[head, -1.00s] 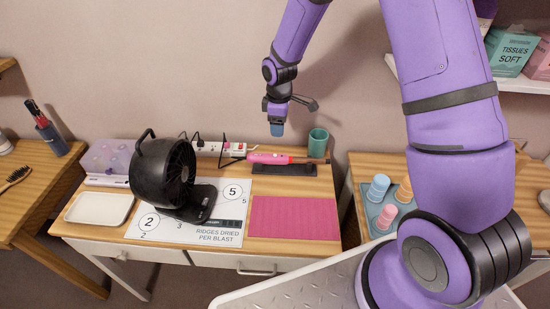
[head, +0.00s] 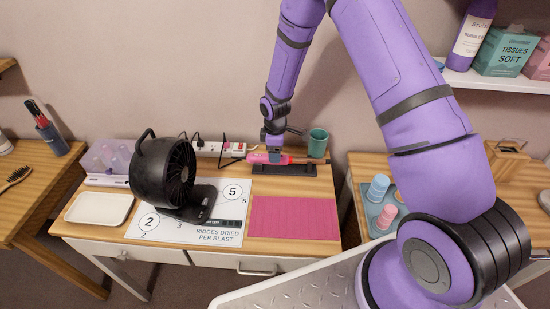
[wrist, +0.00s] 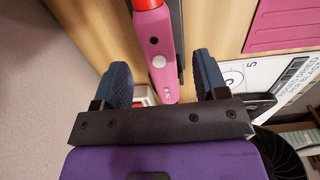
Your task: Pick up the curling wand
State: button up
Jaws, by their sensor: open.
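The curling wand (head: 259,158) has a pink handle and a darker barrel, and lies along a black rest (head: 290,170) at the back of the middle table. In the wrist view its pink handle (wrist: 152,45) reaches in between the two blue fingertips. My gripper (head: 273,154) is right at the handle from above; in the wrist view the gripper (wrist: 162,82) is open, with a finger on each side of the handle and visible gaps. The head view does not show clearly whether any finger touches it.
A green cup (head: 318,142) stands close on the right. A black fan (head: 163,172) stands left on a numbered sheet (head: 218,237). A pink mat (head: 295,218) lies bare in front.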

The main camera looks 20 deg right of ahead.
jog(key=shift+w+f, duration=0.1)
jog(key=shift+f, duration=1.6)
grip_shut()
jog(key=shift+r, duration=0.2)
